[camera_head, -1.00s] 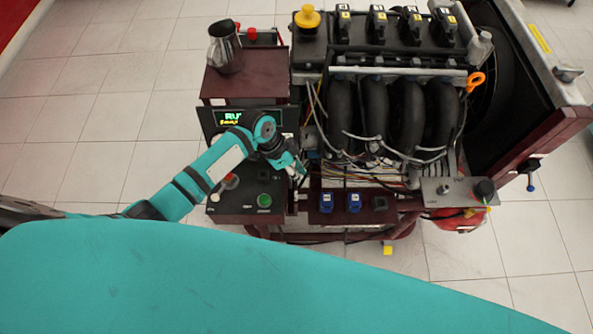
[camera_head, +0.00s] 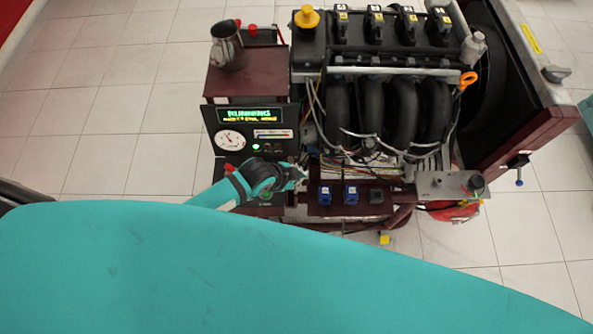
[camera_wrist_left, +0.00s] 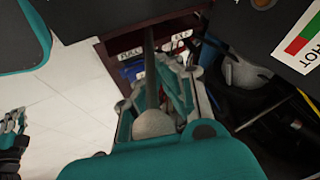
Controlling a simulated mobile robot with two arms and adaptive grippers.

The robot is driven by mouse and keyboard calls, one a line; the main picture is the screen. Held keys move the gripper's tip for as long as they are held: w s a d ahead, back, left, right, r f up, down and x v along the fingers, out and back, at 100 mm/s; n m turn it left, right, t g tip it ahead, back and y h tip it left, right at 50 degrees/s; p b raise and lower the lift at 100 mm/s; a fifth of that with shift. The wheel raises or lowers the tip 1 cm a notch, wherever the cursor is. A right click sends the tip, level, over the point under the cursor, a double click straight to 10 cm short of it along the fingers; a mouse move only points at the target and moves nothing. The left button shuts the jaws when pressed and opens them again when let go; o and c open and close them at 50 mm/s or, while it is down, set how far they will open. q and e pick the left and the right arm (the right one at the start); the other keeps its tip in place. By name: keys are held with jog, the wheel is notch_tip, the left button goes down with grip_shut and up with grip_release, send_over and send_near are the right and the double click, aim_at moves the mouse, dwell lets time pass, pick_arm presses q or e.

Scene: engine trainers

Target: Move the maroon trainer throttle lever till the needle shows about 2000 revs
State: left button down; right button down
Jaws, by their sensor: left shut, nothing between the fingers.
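The maroon engine trainer (camera_head: 235,82) carries a round white dial (camera_head: 230,140) whose dark needle appears to point up and left; its numbers are too small to read. The green display (camera_head: 250,115) above it reads RUNNING. My left gripper (camera_head: 302,174) is shut and empty at the panel's right edge, beside the blue switches. In the left wrist view, the gripper (camera_wrist_left: 165,95) is close to a dark bar (camera_wrist_left: 149,65), apparently the throttle lever, near a FULL label (camera_wrist_left: 130,53). I cannot tell whether they touch. A blurred dark and teal gripper-like part (camera_wrist_left: 14,130), perhaps my right, shows at the left edge.
The engine (camera_head: 385,110) with its pipes and wires stands behind the gripper. Two blue switches (camera_head: 350,194) are to its right, and a grey plate (camera_head: 440,187) with a black knob is farther right. Tiled floor surrounds the trainer.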

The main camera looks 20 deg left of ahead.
pick_arm(q)
jog(key=shift+s+f, duration=0.2)
jog(key=shift+s, duration=0.05)
jog(key=c, duration=2)
grip_release()
jog(key=shift+c, duration=0.2)
jog(key=o, duration=0.6)
jog(key=shift+w+r, duration=0.1)
jog(key=v, duration=1.2)
jog(key=shift+d, duration=0.1)
